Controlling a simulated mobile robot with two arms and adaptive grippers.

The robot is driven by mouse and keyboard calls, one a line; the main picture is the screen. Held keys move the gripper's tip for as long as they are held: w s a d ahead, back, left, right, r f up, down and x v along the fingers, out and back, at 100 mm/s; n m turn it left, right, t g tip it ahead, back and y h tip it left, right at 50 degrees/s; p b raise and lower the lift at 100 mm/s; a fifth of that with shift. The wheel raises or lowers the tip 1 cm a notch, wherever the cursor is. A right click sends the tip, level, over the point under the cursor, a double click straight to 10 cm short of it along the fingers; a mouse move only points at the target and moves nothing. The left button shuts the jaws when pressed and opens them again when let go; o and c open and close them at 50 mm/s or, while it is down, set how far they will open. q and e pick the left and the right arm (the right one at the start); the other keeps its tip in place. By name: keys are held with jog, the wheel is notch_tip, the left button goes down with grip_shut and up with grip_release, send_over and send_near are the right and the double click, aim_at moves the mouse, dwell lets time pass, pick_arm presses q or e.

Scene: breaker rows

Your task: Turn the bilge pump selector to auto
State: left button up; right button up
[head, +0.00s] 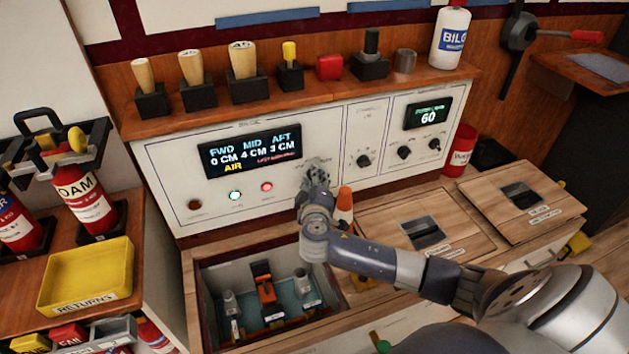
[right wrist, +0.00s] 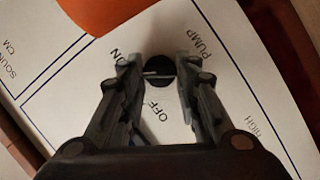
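A white control panel (head: 320,130) stands at the back. A small black selector knob (head: 364,160) is on its middle section, with two more knobs, (head: 404,152) and (head: 435,144), on the right section. In the right wrist view, a round black knob (right wrist: 160,71) with a pale line across it sits near the words ON, OFF and PUMP. My right gripper (right wrist: 158,66) is open, with a finger on each side of that knob; I cannot tell whether they touch it. In the head view my right gripper (head: 318,172) is in front of the panel, left of the middle knob. My left gripper is out of view.
A dark display (head: 250,148) and lit green (head: 235,195) and red (head: 266,187) buttons are on the panel. An orange cone (head: 344,204) stands below it. An open compartment (head: 205,290) lies in front. A yellow tray (head: 55,280) is at left.

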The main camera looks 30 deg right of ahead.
jog(key=shift+c, duration=1)
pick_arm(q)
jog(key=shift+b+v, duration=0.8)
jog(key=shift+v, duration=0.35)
pick_arm(e)
jog(key=shift+a+f+n+t+h, duration=0.15)
jog(key=shift+n+t+h, duration=0.15)
jog(key=shift+n, duration=0.55)
jog(key=shift+d+f+n+t+h, duration=0.15)
jog(key=shift+n+h, duration=0.2)
jog(key=shift+n, duration=0.55)
jog(key=shift+a+f+n+t+h, duration=0.1)
jog(key=shift+n+t+h, duration=0.2)
jog(key=shift+n, duration=0.55)
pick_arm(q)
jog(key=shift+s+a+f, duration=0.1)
